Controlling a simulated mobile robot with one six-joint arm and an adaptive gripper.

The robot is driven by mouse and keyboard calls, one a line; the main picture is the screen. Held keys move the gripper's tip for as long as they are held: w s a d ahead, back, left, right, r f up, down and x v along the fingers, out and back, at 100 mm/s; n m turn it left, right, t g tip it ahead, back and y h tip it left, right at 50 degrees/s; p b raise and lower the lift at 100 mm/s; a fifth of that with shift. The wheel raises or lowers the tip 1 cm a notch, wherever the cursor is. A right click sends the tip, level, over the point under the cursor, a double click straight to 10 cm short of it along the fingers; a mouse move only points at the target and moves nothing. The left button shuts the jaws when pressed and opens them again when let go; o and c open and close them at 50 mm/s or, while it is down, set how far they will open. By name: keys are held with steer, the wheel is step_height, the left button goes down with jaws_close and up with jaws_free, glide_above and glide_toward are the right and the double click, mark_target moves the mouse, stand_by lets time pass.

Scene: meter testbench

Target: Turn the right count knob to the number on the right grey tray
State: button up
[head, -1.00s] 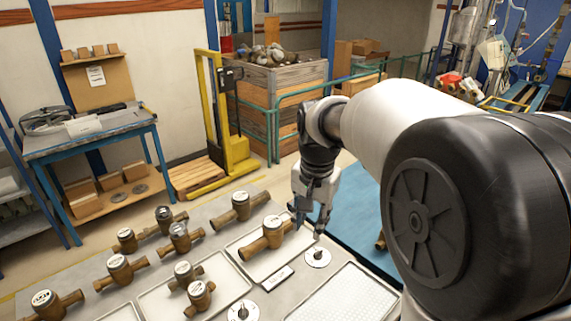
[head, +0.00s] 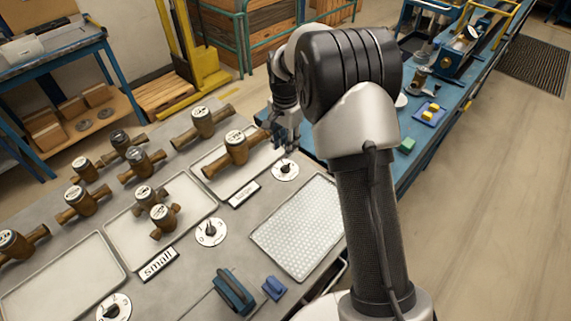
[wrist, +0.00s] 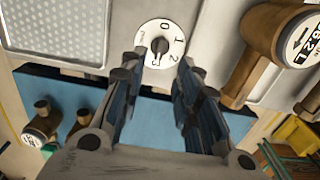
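The right count knob (head: 285,169) is a white dial with a black centre, beside the right grey tray (head: 222,183). One brass meter (head: 236,150) lies on that tray. In the wrist view the knob (wrist: 160,45) shows the figures 0, 1, 2 and 3; which figure its dark pointer marks is hard to tell. My gripper (wrist: 163,62) is open and empty, its two fingers apart on either side of the dial's near edge in that view. In the head view my gripper (head: 286,144) hangs just behind the knob; contact cannot be seen.
The middle tray (head: 117,226) bears two meters and has its own knob (head: 211,231). A left tray (head: 70,285) is empty, with a knob (head: 113,306) near it. A dimpled white mat (head: 300,228) lies right of the knobs. Several meters stand along the back.

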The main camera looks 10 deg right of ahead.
mark_target(285, 165)
step_height(285, 165, down, 8)
steer(key=shift+f+b, duration=0.25)
steer(key=shift+b, duration=0.65)
steer(key=shift+c, duration=0.6)
jaws_close()
